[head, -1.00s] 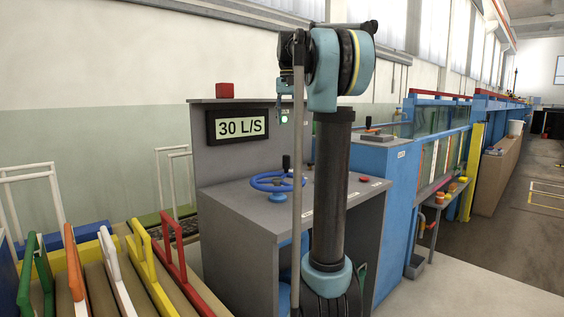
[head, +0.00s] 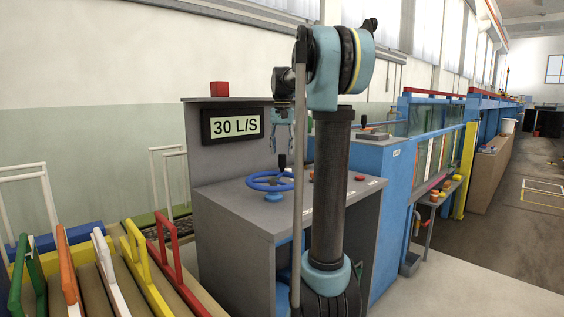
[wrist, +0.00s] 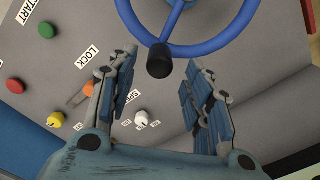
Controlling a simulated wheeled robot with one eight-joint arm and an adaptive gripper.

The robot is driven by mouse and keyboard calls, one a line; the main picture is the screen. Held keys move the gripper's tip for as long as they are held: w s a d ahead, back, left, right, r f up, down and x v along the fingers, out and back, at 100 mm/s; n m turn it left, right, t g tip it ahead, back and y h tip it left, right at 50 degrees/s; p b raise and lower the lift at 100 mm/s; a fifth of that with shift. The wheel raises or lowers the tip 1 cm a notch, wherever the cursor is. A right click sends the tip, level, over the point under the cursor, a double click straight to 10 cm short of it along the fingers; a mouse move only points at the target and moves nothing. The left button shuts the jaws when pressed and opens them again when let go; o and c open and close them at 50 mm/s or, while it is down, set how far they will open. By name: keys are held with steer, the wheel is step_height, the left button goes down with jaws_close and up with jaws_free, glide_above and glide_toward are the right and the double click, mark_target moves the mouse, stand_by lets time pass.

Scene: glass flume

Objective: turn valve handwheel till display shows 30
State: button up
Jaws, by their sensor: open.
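The display (head: 233,125) on the grey console's upright panel reads 30 L/S. The blue valve handwheel (head: 258,187) lies on the console top, with a black knob standing on its rim. The handwheel (wrist: 200,48) and its black knob (wrist: 160,61) also show at the top of the wrist view. My gripper (head: 282,148) is open and empty above the wheel's right side. In the wrist view my gripper's fingers (wrist: 158,80) are spread apart, with the knob between and beyond their tips. They do not appear to touch it.
A red block (head: 219,88) sits on the panel. Coloured racks (head: 100,255) stand at the left; floor at the right is clear.

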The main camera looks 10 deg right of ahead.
mark_target(281, 158)
steer(key=shift+f, duration=2.4)
steer(key=shift+c, duration=0.5)
jaws_close()
steer(key=shift+w+a, duration=0.1)
steer(key=shift+a, duration=0.1)
